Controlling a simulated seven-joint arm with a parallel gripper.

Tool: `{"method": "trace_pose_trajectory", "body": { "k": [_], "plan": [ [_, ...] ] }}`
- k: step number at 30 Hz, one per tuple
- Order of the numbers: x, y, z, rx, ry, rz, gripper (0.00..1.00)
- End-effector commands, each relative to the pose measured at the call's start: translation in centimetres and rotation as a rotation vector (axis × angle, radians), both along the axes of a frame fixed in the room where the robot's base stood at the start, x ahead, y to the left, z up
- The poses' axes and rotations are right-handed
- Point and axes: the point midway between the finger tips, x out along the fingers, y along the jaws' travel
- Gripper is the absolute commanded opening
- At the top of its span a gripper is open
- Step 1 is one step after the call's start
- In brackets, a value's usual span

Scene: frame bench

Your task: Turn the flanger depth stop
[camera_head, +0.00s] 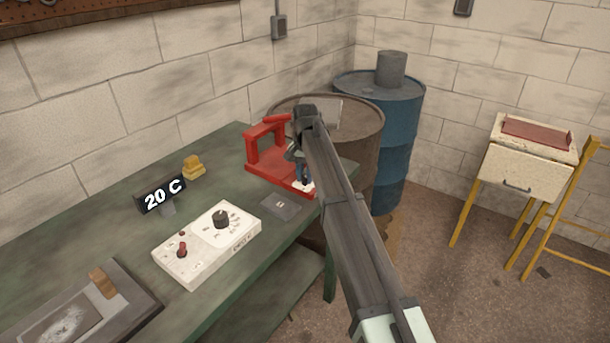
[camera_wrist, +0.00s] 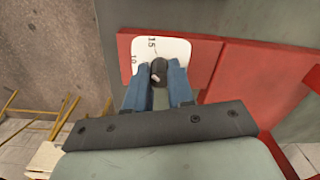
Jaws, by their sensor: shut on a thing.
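The red flanger (camera_head: 265,145) stands at the far right end of the green bench; its red body also shows in the wrist view (camera_wrist: 245,70). Its depth stop is a small dark knob (camera_wrist: 158,68) with a pale mark, on a white dial plate (camera_wrist: 178,48). The figures 15 and 10 can be read on the plate, 15 at the top and 10 at the left. The rest of the scale is hidden behind my fingers. My gripper (camera_wrist: 157,80) has its two blue fingers shut on the knob, one on each side. In the head view my arm hides the knob.
Brown (camera_head: 365,135) and blue (camera_head: 395,150) drums stand close behind the flanger.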

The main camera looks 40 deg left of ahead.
Motion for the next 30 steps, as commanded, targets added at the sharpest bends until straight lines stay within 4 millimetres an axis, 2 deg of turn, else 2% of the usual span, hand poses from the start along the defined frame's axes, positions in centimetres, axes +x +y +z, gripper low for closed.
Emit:
{"method": "trace_pose_trajectory", "body": {
  "k": [30],
  "plan": [
    [0.03, -0.02, 0.02, 0.000, 0.000, 0.966, 0.00]
  ]
}}
